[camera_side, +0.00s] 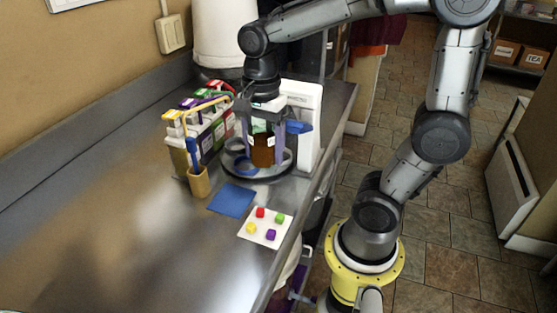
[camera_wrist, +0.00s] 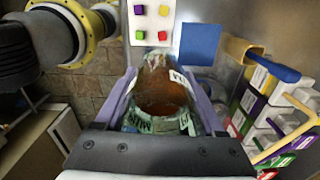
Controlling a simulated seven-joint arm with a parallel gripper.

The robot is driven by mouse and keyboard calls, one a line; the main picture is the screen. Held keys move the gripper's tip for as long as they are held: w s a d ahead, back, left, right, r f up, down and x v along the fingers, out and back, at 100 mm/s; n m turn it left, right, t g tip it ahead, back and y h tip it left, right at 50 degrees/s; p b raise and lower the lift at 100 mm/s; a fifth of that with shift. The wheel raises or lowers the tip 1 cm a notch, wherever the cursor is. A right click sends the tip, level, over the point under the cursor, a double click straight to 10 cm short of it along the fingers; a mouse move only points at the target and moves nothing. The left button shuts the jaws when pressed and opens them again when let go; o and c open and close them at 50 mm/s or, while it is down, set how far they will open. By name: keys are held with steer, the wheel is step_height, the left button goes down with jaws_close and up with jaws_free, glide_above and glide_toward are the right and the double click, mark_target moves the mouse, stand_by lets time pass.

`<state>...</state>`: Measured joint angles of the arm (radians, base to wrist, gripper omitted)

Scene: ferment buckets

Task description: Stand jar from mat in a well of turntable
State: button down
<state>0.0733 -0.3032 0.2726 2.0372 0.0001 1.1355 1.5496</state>
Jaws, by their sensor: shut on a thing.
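The amber-brown jar (camera_side: 263,152) is upright between the two grey-purple fingers of my gripper (camera_side: 264,158), which is shut on it. In the wrist view the jar (camera_wrist: 160,92) fills the space between the fingers, with pale labels around it. The jar is over the dark round turntable (camera_side: 267,177) at the back of the counter. I cannot tell whether its base touches a well, as the fingers and jar hide it. The blue mat (camera_side: 232,200) is bare, in front of the turntable.
A white card (camera_side: 265,228) with coloured cubes lies near the mat. A white device (camera_side: 304,115) stands close behind right. The left counter is clear.

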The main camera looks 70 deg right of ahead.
steer(key=w+d+f+n, duration=0.1)
steer(key=w+d, duration=0.4)
steer(key=w, duration=0.3)
steer(key=shift+m, duration=0.4)
steer(key=shift+w+d+f, duration=0.45)
steer(key=shift+d+f, duration=0.6)
steer(key=shift+f, duration=0.6)
steer(key=shift+w+d+f, duration=0.5)
steer(key=shift+d+f, duration=0.55)
steer(key=shift+f, duration=0.65)
steer(key=shift+w+d+f, duration=0.45)
steer(key=shift+d+f, duration=0.6)
steer(key=shift+f, duration=0.6)
steer(key=shift+f, duration=0.65)
